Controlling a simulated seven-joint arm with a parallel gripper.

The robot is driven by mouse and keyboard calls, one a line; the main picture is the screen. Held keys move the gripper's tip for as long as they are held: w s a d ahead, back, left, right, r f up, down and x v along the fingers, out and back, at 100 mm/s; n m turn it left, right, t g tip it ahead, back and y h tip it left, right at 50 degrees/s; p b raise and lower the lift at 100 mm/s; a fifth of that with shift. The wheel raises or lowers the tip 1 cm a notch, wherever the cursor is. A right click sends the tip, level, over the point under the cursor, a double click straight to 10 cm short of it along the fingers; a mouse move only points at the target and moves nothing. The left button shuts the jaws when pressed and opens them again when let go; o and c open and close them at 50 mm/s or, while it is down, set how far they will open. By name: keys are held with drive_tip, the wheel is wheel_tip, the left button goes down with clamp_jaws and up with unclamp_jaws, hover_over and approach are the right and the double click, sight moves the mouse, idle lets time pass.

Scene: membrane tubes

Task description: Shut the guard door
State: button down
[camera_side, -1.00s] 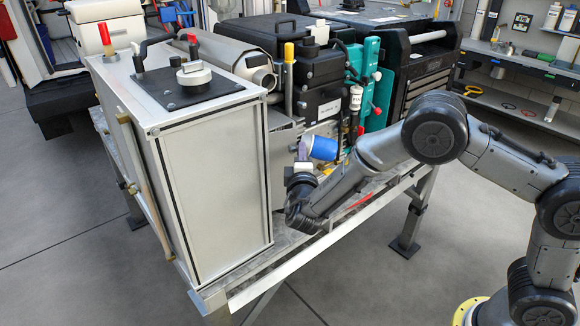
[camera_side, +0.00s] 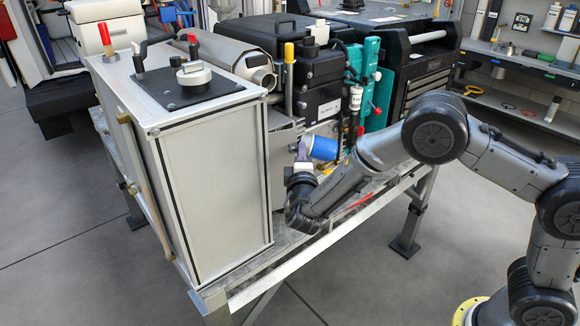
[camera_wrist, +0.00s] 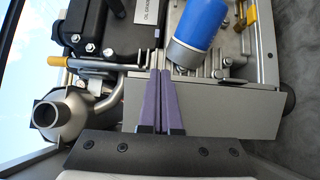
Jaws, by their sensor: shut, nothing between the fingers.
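A flat grey metal panel (camera_wrist: 220,108), which looks like the guard door, spans the middle of the wrist view below the machine parts. In the side view a grey panel (camera_side: 283,158) stands between the white cabinet and my gripper; I cannot tell for sure that it is the same one, or how far it is open. My gripper (camera_wrist: 160,74) has its two purple fingers shut together, with nothing between them. The fingers overlap the panel in the wrist view, and contact is unclear. In the side view the gripper (camera_side: 303,150) is low in front of the machine, partly hidden by my wrist.
A blue cylinder (camera_side: 321,148) is right beside my fingers; it also shows in the wrist view (camera_wrist: 200,25). The tall white cabinet (camera_side: 212,190) stands to the left. Pipework (camera_wrist: 62,112) lies left of the panel. The bench's front rail (camera_side: 300,259) runs below my wrist.

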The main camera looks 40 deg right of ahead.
drive_tip(key=s+a+n+t+y, duration=0.1)
drive_tip(key=s+a+n+y, duration=0.2)
drive_tip(key=s, duration=0.4)
drive_tip(key=s+a+n+t+y, duration=0.1)
drive_tip(key=s+a+t+y, duration=0.1)
drive_tip(key=s+a, duration=0.4)
drive_tip(key=x, duration=0.6)
drive_tip(key=d+x, duration=0.1)
drive_tip(key=x, duration=0.6)
drive_tip(key=shift+s, duration=0.2)
drive_tip(key=shift+d, duration=0.15)
drive_tip(key=shift+w+d, duration=0.8)
drive_tip(key=shift+d, duration=0.25)
